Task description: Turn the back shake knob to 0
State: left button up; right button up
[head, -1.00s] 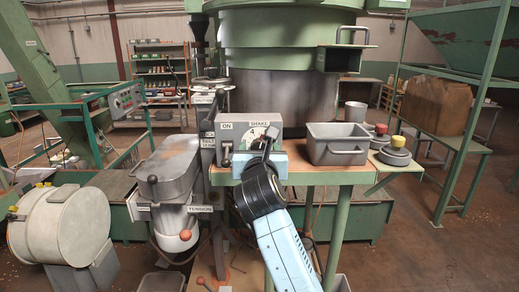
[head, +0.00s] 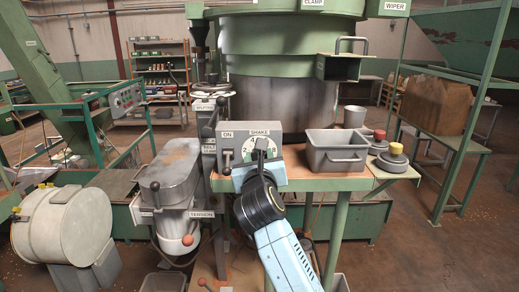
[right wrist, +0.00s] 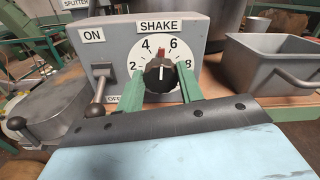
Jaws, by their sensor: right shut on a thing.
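The grey control box (head: 237,157) stands at the left of the bench, with a white SHAKE dial (right wrist: 149,50) on its front. The dial's black knob (right wrist: 159,77) has a white line pointing up, between 4 and 6, close to a red mark. My right gripper (right wrist: 160,88) has its green fingers either side of the knob and is shut on it. In the head view the right gripper (head: 261,152) covers most of the dial. The 0 mark is not visible. My left gripper is not in view.
An ON/OFF lever switch (right wrist: 102,78) sits left of the dial. A grey bin (head: 337,160) stands close to the right of the box, with lidded weights (head: 391,158) beyond it. A grey lidded hopper (head: 170,178) is at the left.

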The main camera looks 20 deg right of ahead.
jog(key=n+p, duration=0.1)
jog(key=n, duration=0.4)
jog(key=n+p, duration=0.2)
jog(key=n, duration=0.4)
jog(key=n+p, duration=0.1)
jog(key=n, duration=0.5)
jog(key=shift+a+f, duration=0.2)
jog(key=shift+f, duration=0.05)
jog(key=n, duration=1)
jog(key=shift+d+f+n, duration=0.1)
jog(key=shift+f+n, duration=0.1)
jog(key=shift+n, duration=0.1)
jog(key=o, duration=1)
